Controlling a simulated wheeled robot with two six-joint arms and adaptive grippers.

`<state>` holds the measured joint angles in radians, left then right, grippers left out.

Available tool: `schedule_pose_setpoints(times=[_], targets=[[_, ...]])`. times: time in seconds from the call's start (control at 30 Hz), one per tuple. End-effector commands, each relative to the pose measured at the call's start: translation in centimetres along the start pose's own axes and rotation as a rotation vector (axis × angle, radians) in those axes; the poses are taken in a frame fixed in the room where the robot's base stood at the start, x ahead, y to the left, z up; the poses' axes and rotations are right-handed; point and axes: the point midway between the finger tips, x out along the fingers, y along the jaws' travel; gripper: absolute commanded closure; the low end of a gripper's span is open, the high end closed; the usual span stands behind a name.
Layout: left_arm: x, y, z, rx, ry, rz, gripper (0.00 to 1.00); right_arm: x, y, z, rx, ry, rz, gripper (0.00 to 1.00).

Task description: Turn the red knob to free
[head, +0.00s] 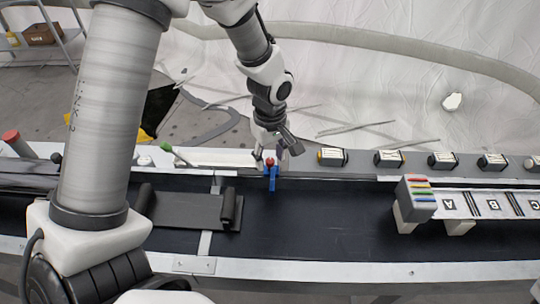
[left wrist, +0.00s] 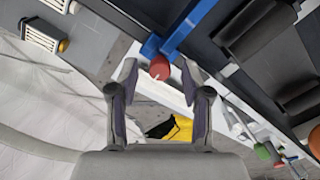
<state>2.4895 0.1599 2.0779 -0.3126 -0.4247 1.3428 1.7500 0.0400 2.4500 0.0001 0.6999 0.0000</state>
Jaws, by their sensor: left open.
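A small red knob (head: 270,162) with a blue bracket-like piece (head: 272,180) beside it sits at the far rail of the dark conveyor, left of centre in the head view. In the left wrist view the red knob (left wrist: 159,67) has a pale pointer mark, and blue bars (left wrist: 182,32) lie just beyond it. My left gripper (head: 278,150) is right at the knob. In the left wrist view its fingers (left wrist: 159,77) are spread, with the knob between their tips and a visible gap on each side. My right gripper is not in view.
Along the far rail stand a green-tipped lever (head: 167,148) to the left and several labelled switch boxes (head: 332,157) to the right. A grey roller plate (head: 188,210) lies on the belt. A box with coloured stripes (head: 416,195) stands right. The belt's middle (head: 320,215) is clear.

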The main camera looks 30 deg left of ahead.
Motion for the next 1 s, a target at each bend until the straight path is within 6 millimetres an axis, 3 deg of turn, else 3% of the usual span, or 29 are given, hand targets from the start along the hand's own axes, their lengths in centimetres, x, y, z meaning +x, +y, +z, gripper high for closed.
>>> schedule_pose_setpoints(times=[0.17, 0.4, 0.5, 0.63, 1.0], targets=[[-2.8, 0.1, -0.1, -0.001, 0.002, 0.005, 0.51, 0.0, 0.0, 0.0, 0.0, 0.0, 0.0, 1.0], [-9.0, 0.1, -0.1, -0.001, 0.002, 0.005, 0.51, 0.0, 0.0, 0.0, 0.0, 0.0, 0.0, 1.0], [-10.7, 0.1, -0.1, 0.0, 0.002, 0.003, 0.51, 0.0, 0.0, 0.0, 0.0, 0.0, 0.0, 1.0], [-11.7, 0.1, 0.0, 0.0, 0.0, 0.0, 0.51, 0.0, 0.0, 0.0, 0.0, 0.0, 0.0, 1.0], [-11.7, 0.0, 0.0, 0.0, -0.001, -0.001, 0.51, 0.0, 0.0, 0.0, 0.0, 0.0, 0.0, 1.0]])
